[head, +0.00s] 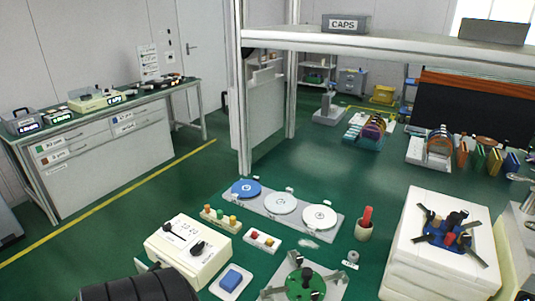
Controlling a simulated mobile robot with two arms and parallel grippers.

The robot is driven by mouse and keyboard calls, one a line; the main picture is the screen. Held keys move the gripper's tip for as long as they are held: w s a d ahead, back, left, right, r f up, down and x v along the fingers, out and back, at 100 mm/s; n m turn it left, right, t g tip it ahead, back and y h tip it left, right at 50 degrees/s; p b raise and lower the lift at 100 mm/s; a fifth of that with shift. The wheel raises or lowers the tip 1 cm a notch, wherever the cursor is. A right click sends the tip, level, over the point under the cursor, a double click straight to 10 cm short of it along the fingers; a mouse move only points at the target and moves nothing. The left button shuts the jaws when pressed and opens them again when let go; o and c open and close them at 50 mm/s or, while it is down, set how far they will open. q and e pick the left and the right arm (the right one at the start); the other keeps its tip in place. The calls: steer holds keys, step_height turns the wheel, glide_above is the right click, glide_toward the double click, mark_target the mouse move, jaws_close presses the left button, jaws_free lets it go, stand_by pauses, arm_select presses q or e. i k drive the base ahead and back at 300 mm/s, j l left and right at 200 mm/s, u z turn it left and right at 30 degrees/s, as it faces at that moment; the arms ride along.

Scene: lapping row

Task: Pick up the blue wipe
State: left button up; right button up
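A blue folded square (231,278), which looks like the blue wipe, lies on a small white tray (222,293) near the bottom of the head view. Neither gripper's fingers show.
The cream control box (187,247) stands close left of the tray. The green-disc fixture (306,284) with upright black parts stands close right. A white machine (436,245) stands further right.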

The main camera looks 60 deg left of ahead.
mark_target(232, 280)
steer(key=u, duration=1.65)
